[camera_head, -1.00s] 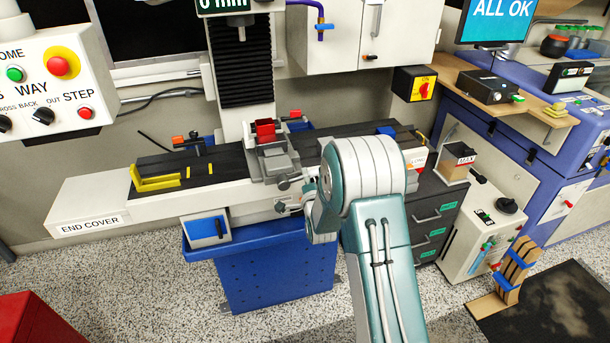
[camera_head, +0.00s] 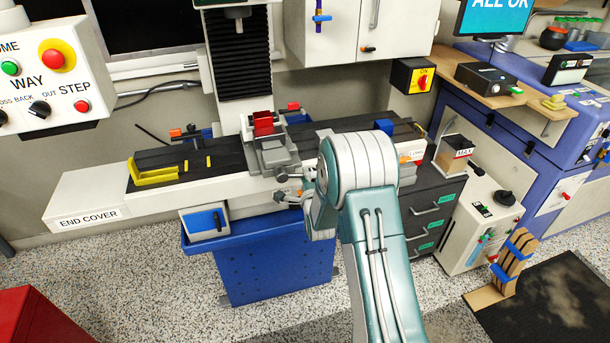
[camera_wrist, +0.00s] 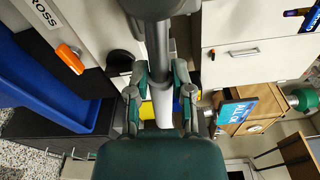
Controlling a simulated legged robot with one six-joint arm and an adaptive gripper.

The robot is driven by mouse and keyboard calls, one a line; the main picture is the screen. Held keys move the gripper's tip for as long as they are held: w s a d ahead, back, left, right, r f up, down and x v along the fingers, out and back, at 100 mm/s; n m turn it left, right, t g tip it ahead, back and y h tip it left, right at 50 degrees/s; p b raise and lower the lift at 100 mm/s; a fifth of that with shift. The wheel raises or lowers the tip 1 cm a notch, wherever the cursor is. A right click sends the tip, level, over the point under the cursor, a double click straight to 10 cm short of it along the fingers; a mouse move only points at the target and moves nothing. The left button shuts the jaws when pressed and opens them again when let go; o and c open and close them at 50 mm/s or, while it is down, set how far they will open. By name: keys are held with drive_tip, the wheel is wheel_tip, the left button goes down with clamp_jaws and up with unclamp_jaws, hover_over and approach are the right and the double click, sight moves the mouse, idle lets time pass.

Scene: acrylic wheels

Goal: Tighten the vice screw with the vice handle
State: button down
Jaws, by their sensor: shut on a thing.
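The grey vice (camera_head: 272,154) sits on the machine's dark table with a red block (camera_head: 263,123) at its back jaw. The screw end (camera_head: 281,175) faces the front, toward my gripper (camera_head: 291,195), which is partly hidden by my arm. In the wrist view, the two fingers of my gripper (camera_wrist: 161,84) are shut on a grey bar, which looks like the vice handle (camera_wrist: 158,45). The bar runs lengthwise between the fingers up to a dark rounded part at the top edge. Whether the handle is fully seated on the screw cannot be told.
The blue machine base (camera_head: 262,262) and a blue-faced box (camera_head: 205,220) lie below the table. A control panel (camera_head: 45,65) hangs at the left, and a drawer cabinet (camera_head: 430,205) stands right of my arm. The speckled floor in front is mostly clear.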

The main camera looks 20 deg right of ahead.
drive_tip(key=shift+s, duration=0.15)
drive_tip(key=shift+s, duration=1.3)
drive_tip(key=shift+r+n, duration=0.4)
drive_tip(key=shift+n, duration=0.2)
drive_tip(key=shift+r+n, duration=0.35)
drive_tip(key=shift+n, duration=0.25)
drive_tip(key=shift+r+n, duration=0.3)
drive_tip(key=shift+n, duration=0.3)
drive_tip(key=shift+r, duration=0.1)
